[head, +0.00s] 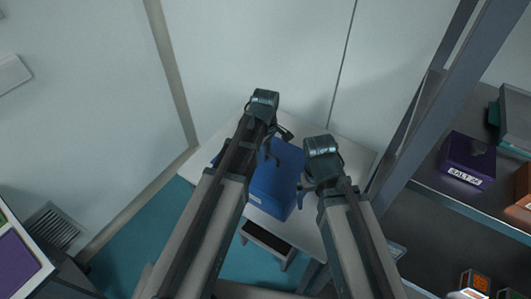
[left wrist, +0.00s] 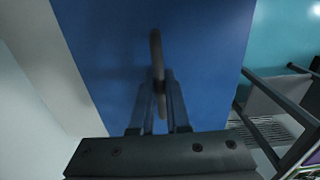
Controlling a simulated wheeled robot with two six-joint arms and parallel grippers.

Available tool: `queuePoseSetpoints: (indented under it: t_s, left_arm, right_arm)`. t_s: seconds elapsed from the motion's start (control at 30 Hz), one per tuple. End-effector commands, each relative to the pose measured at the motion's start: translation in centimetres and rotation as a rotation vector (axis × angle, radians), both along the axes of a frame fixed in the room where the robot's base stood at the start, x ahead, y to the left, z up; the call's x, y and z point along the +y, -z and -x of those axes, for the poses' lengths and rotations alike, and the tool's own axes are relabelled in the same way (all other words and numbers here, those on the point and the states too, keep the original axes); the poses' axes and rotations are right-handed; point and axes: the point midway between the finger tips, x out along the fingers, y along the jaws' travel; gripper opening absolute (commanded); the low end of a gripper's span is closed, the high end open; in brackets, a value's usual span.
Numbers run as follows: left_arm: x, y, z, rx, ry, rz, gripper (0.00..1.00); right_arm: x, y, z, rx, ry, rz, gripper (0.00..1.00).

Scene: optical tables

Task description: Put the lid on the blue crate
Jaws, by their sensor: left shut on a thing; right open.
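The blue crate (head: 272,203) stands on a white table in the head view, partly hidden behind my left arm. In the left wrist view a flat blue surface, which looks like the lid (left wrist: 205,55), fills the middle. A thin grey upright handle (left wrist: 156,45) stands on it. My left gripper (left wrist: 159,88) is shut on this handle. In the head view my left gripper (head: 272,150) is over the blue top. I cannot tell whether the lid touches the crate's rim. My right gripper (head: 303,188) is open and empty by the crate's right side.
The white table (head: 350,160) has free room right of the crate, with a wall behind. A dark shelf (head: 440,190) at right holds a purple box (head: 468,160) and other boxes. A stool (head: 268,238) stands in front of the table.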

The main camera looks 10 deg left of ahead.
Motion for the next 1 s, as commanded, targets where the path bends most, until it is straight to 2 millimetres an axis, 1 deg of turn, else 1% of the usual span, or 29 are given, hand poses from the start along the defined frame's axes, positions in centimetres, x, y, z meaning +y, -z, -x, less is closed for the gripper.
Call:
queuePoseSetpoints:
  t_s: [0.53,0.87,0.9,0.97,1.0]
  left_arm:
    - [0.0,0.47,0.0,0.0,0.0,0.0,0.0]
    - [-0.01,0.44,0.0,0.0,0.0,0.0,0.0]
    - [-0.01,0.44,0.0,0.0,0.0,0.0,0.19]
    - [-0.01,0.44,0.0,0.0,0.0,0.0,0.3]
    - [-0.01,0.44,0.0,0.0,0.0,0.0,0.37]
  right_arm:
    - [0.0,0.47,0.0,0.0,0.0,0.0,1.0]
    - [0.0,0.44,0.0,0.0,0.0,0.0,1.0]
    - [0.0,0.44,0.0,0.0,0.0,0.0,1.0]
    - [0.0,0.44,0.0,0.0,0.0,0.0,1.0]
    - [0.0,0.44,0.0,0.0,0.0,0.0,1.0]
